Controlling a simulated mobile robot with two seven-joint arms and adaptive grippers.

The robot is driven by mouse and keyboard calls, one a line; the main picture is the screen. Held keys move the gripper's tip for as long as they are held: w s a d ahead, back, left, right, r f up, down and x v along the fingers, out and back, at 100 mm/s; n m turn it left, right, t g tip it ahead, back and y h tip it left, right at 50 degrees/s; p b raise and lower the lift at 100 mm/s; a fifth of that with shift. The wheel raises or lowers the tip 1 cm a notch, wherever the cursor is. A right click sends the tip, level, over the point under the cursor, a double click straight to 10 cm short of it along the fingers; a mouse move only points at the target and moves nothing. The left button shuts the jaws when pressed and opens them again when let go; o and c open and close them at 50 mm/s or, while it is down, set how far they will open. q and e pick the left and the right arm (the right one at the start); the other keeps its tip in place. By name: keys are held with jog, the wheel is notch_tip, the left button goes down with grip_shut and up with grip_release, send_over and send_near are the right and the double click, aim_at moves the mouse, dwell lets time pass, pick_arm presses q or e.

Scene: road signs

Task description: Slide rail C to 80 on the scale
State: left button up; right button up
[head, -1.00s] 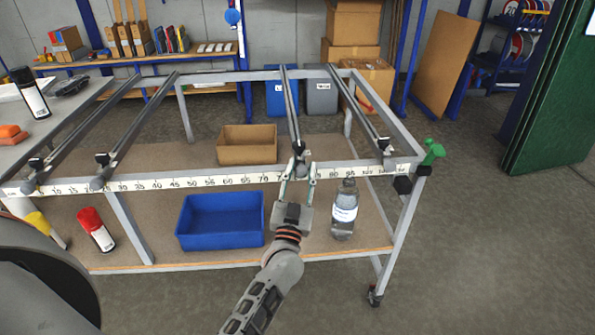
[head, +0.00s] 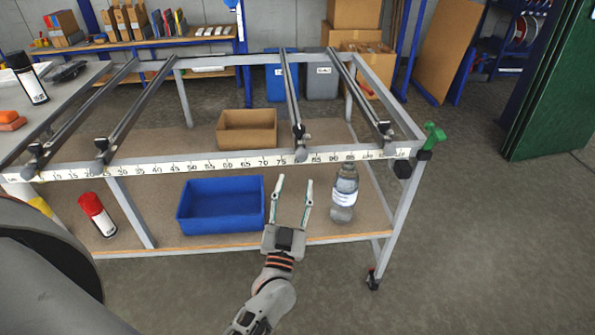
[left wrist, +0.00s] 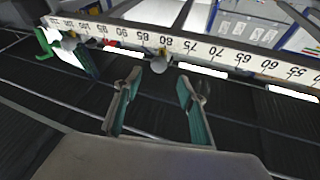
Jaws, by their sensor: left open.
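Rail C (head: 291,92) is the third long grey rail from the left on the frame. Its front end with a dark knob (head: 300,134) sits over the white scale (head: 225,163), between the printed 75 and 85, covering the marks there. In the left wrist view its rounded end (left wrist: 163,63) hangs right by the printed 80. My left gripper (head: 294,180) is open and empty, in front of and below the rail's end, clear of it. The left wrist view shows both fingers (left wrist: 160,85) apart, with the rail end beyond them. My right gripper is not in view.
Two rails (head: 124,115) stand to the left and one (head: 360,90) to the right. A green clamp-like piece (head: 433,135) sits at the right corner. A blue bin (head: 222,212), a bottle (head: 344,193) and a cardboard box (head: 247,131) are on the lower shelf.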

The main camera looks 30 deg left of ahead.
pick_arm(q)
jog(key=shift+v, duration=1)
jog(key=s+d+f+m+g+h, duration=0.2)
jog(key=s+d+f+g+h, duration=0.1)
jog(key=s+f, duration=0.7)
jog(key=s+d+f+m+g+h, duration=0.2)
jog(key=s+f+g+h, duration=0.3)
jog(key=f, duration=0.9)
jog(key=s+m+g, duration=0.1)
jog(key=s+g, duration=0.2)
jog(key=s, duration=0.2)
jog(key=shift+d+f, duration=0.2)
jog(key=shift+d, duration=0.2)
jog(key=shift+o, duration=0.3)
